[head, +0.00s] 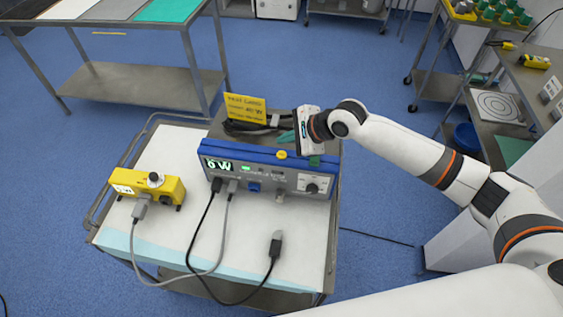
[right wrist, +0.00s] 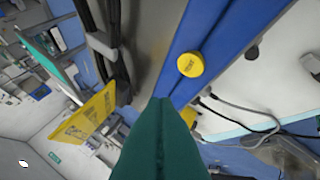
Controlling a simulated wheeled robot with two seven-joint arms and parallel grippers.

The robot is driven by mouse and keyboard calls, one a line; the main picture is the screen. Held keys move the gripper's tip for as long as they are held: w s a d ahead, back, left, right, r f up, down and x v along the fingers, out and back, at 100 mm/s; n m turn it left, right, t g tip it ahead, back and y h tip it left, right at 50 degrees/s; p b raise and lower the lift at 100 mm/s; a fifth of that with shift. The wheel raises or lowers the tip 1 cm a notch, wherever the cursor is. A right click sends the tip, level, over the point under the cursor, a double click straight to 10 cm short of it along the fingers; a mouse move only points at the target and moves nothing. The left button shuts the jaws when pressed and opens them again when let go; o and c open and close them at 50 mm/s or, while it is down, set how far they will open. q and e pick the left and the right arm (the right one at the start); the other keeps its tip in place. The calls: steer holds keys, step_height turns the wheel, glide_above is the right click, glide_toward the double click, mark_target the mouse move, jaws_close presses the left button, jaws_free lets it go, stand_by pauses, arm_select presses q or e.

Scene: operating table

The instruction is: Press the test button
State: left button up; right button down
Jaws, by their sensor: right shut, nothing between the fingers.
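The yellow round button (head: 282,154) sits on the blue top edge of a grey and blue device (head: 262,178) on a cart. In the right wrist view the button (right wrist: 190,64) has small dark lettering, too blurred to read. My left gripper is not in view.
A yellow box (head: 148,187) with a knob stands left of the device. Cables run across the white cart top (head: 190,240), and a loose black plug (head: 276,243) lies in front. A yellow card (head: 245,108) and coiled cables are behind the blue edge.

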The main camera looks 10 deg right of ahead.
mark_target(277, 153)
steer(key=shift+f, duration=1.65)
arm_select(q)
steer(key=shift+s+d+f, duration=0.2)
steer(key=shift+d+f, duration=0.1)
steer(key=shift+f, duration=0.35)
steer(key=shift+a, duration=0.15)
arm_select(e)
steer(key=shift+f+p, duration=0.2)
steer(key=shift+p, duration=0.1)
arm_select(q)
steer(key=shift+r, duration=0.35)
arm_select(e)
steer(key=shift+f, duration=0.15)
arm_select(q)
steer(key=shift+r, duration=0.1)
arm_select(e)
steer(key=shift+f, duration=0.45)
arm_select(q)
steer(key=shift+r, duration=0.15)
arm_select(e)
steer(key=shift+r, duration=0.1)
arm_select(q)
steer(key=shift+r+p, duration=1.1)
steer(key=shift+p, duration=0.25)
arm_select(e)
steer(key=shift+r, duration=0.75)
